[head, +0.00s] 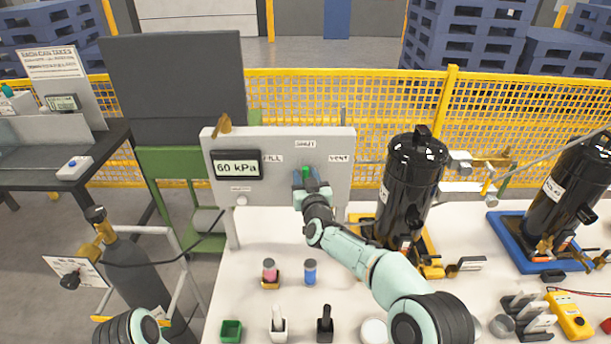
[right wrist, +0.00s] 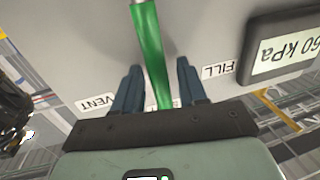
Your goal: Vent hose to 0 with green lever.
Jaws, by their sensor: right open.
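The green lever (head: 305,173) is on the grey panel (head: 275,136), between the FILL label (head: 272,158) on the left and the VENT label (head: 339,158) on the right. It points toward the SHUT label (head: 305,143) above. My right gripper (head: 308,180) is at the lever. In the right wrist view, its two blue fingers (right wrist: 159,72) are apart, one on each side of the green lever (right wrist: 150,40), with gaps visible. The pressure display (head: 237,166) reads 60 kPa; it also shows in the right wrist view (right wrist: 283,47). My left gripper is out of view.
A black tank (head: 410,185) stands just right of the panel, close to my right arm. A grey cylinder (head: 140,270) stands at the left. Small pots, including a green box (head: 231,331), are on the white table (head: 245,295). A yellow mesh fence (head: 300,105) runs behind.

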